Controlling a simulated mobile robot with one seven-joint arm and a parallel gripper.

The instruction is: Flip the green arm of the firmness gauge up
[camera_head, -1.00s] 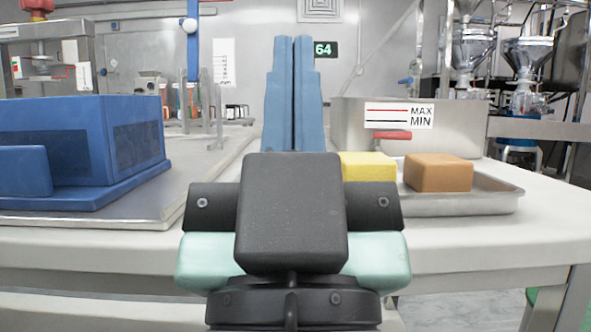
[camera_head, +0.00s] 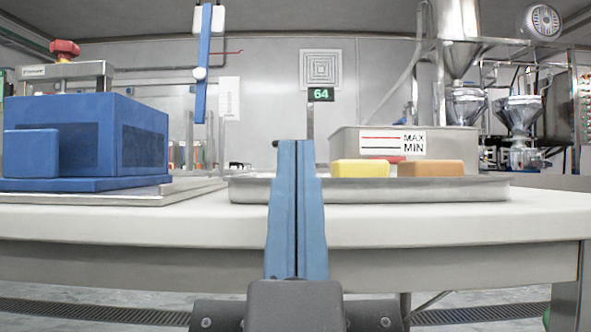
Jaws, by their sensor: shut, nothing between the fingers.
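My gripper (camera_head: 297,145) points up in the middle of the view, its two blue fingers shut together with nothing between them. The fingertips overlap the left part of a metal tray (camera_head: 420,190) on the table. I cannot pick out a green arm or say for certain which thing is the firmness gauge. A small green display reading 64 (camera_head: 321,94) shows just above and right of the fingertips, with a thin grey post under it. My fingers hide part of what stands behind them.
A yellow block (camera_head: 360,169) and an orange-brown block (camera_head: 431,169) lie in the tray. A metal bin (camera_head: 345,142) with a MAX/MIN label stands behind. A blue box (camera_head: 85,130) stands left, near a red-knobbed frame (camera_head: 65,50). A blue bar (camera_head: 203,60) hangs above. The white table edge (camera_head: 150,225) runs across.

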